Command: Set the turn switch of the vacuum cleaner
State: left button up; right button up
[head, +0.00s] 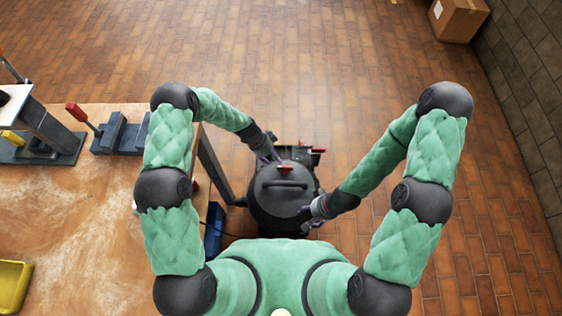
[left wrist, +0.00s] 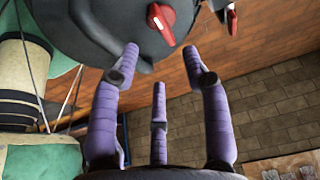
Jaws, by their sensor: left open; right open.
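The vacuum cleaner (head: 283,207) is a dark, round drum on the floor in the middle of the head view, with a handle on top. Its red turn switch (left wrist: 162,20), a knob with a pale mark, shows at the top of the left wrist view on the grey housing. My left gripper (head: 270,154) is at the far left side of the cleaner. In the left wrist view its purple fingers (left wrist: 162,52) are spread and empty, with the switch just beyond the tips, apart from them. My right gripper (head: 308,209) is open at the cleaner's right side; its fingertips are small in view.
A workbench (head: 80,215) with vises and a yellow tray (head: 13,285) stands at the left. A blue object (head: 214,228) is between bench and cleaner. Another red part (left wrist: 232,20) shows right of the switch. A cardboard box (head: 460,18) is far off; the tiled floor behind the cleaner is free.

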aim_at(283, 168)
pick_arm(q)
jog(key=b+x, duration=0.3)
jog(key=x, duration=0.7)
jog(key=shift+d+f+b, duration=0.1)
jog(key=shift+f+b, duration=0.2)
jog(key=shift+s, duration=0.1)
grip_shut()
